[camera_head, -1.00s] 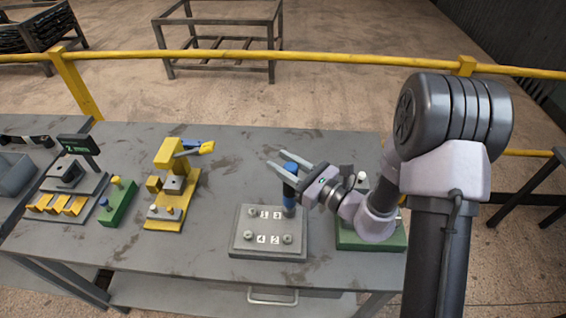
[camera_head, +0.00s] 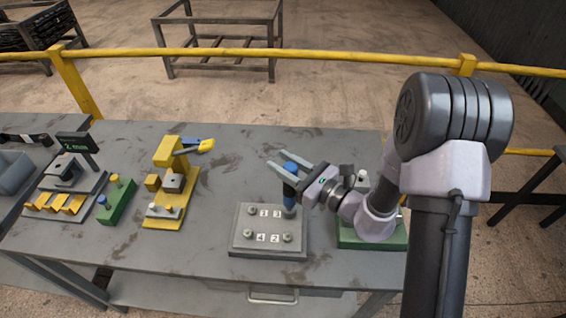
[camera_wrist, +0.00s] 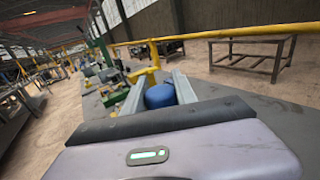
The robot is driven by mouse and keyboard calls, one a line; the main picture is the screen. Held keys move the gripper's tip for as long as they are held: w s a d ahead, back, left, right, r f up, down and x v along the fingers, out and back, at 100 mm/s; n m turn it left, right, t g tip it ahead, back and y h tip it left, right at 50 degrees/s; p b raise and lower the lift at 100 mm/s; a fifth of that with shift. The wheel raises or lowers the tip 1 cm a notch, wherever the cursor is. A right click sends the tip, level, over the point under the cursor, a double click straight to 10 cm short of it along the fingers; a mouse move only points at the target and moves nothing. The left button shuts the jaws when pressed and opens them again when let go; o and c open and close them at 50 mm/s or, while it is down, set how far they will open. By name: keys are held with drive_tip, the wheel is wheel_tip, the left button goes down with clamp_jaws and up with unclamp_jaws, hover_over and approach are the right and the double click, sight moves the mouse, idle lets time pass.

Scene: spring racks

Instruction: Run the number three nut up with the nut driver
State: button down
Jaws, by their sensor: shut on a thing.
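The nut driver (camera_head: 289,188) has a blue handle and stands roughly upright over the upper right corner of a grey plate (camera_head: 268,251). Its lower end is at the corner beside the label 3, and it hides the nut there. My gripper (camera_head: 277,161) is shut on the driver's handle, with its fingers on either side below the blue cap. The blue cap also shows between the fingers in the wrist view (camera_wrist: 160,95). Other nuts sit at the plate's upper left (camera_head: 251,211), lower left (camera_head: 247,234) and lower right (camera_head: 287,238).
A green block (camera_head: 370,243) lies right of the plate, partly behind my arm. Left are a yellow fixture (camera_head: 166,222), a small green block (camera_head: 118,203) and a stand with a display (camera_head: 76,143). The grey tabletop (camera_head: 225,190) between the fixture and plate is clear. A yellow rail (camera_head: 330,60) runs behind.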

drive_tip(key=shift+f+b, duration=0.55)
drive_tip(key=shift+f, duration=0.05)
idle(1.2)
drive_tip(key=shift+r, duration=0.1)
wheel_tip(320, 180, up, 7)
drive_tip(key=p, duration=0.5)
idle(0.5)
